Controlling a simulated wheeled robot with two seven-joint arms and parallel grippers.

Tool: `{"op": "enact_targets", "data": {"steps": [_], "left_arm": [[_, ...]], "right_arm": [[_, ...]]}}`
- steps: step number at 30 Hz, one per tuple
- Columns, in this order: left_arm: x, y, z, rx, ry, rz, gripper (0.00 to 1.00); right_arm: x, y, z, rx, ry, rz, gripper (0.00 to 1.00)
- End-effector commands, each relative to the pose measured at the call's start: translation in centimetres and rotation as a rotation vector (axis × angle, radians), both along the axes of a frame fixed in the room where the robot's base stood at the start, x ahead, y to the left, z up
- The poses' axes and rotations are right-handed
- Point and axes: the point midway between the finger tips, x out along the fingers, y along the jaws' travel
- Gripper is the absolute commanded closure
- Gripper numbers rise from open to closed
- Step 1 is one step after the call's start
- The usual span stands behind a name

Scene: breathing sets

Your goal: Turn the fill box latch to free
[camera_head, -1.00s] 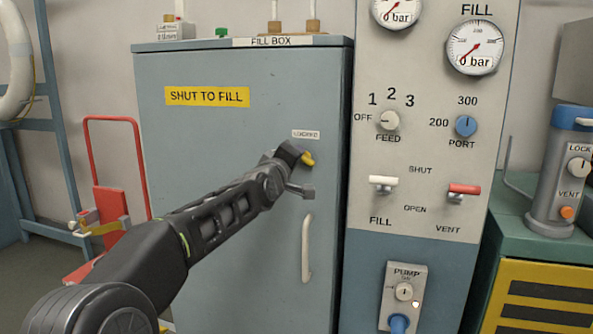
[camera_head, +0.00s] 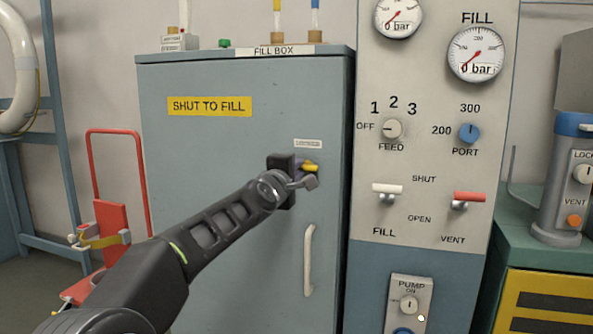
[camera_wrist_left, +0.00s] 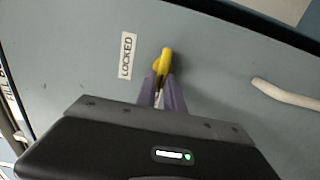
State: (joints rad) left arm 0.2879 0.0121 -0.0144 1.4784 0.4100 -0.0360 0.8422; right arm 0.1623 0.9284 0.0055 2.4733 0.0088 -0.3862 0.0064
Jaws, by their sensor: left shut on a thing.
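The fill box (camera_head: 215,140) is a tall grey-blue cabinet with a shut door and a yellow "SHUT TO FILL" label. Its yellow latch (camera_head: 310,168) sits on the door below a small white label, which reads "LOCKED" in the left wrist view (camera_wrist_left: 126,56). My left gripper (camera_head: 302,172) reaches in from the left at the latch. In the left wrist view its two purple-grey fingers (camera_wrist_left: 162,90) are shut on the yellow latch (camera_wrist_left: 165,60), whose tip stands out past them. The latch's base is partly hidden. My right gripper is in neither view.
A white door handle (camera_head: 309,260) is below the latch. To the right stands a control panel (camera_head: 425,160) with gauges, knobs and levers. A red hand truck (camera_head: 112,225) is at the left, and a green bench (camera_head: 540,245) at the right.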

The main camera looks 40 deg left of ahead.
Motion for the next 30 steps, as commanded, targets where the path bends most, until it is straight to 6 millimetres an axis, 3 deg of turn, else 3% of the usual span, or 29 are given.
{"op": "enact_targets", "data": {"steps": [7, 8, 15, 24, 30], "left_arm": [[0.0, 0.0, -0.1, -0.003, 0.0, 0.001, 1.0], [0.0, 0.0, -0.1, -0.003, 0.0, 0.001, 0.85], [0.0, 0.0, 0.0, -0.002, 0.0, 0.001, 0.66], [-0.2, -0.1, 0.0, -0.001, 0.0, 0.0, 0.66], [-2.1, -0.7, 0.1, 0.0, -0.002, 0.0, 0.66]], "right_arm": [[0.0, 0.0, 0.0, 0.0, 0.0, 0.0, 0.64], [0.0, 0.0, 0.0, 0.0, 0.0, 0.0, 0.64], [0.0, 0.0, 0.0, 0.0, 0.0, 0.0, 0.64], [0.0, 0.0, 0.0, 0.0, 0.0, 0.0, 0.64], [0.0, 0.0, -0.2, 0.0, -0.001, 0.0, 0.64]]}}
